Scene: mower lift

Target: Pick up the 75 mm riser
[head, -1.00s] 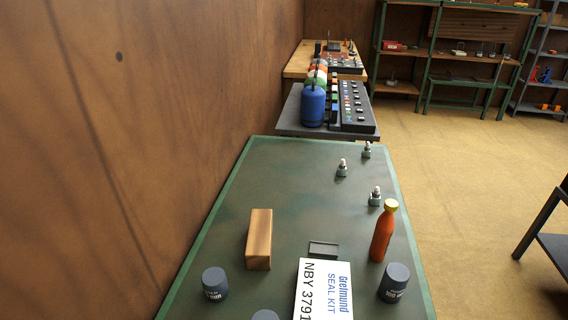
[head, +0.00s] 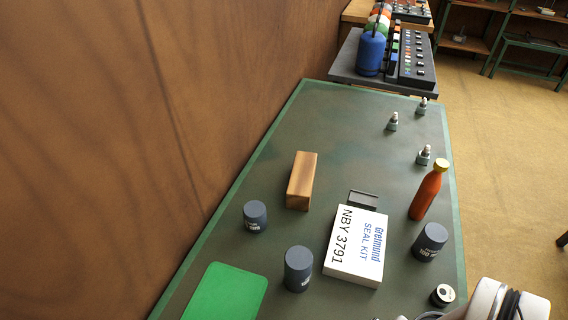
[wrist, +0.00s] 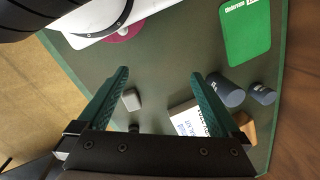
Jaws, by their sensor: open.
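Three dark blue-grey cylinders with pale print stand on the green bench in the head view: one at the left (head: 254,216), a taller-looking one at the front (head: 298,269), and one at the right (head: 430,242). The print is too small to tell which is the 75 mm riser. Two of them show in the wrist view, right of my gripper (wrist: 160,74): a larger (wrist: 226,90) and a smaller (wrist: 263,94). My gripper is open, with nothing held between its green fingers. The fingers are out of sight in the head view.
A white seal kit box (head: 356,247) lies between the cylinders. A wooden block (head: 301,181), dark tray (head: 362,199), orange bottle (head: 426,190), green mat (head: 226,293) and small black-and-white round part (head: 442,295) surround it. Small metal fittings (head: 424,155) stand farther back. A wall (head: 120,150) borders the left.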

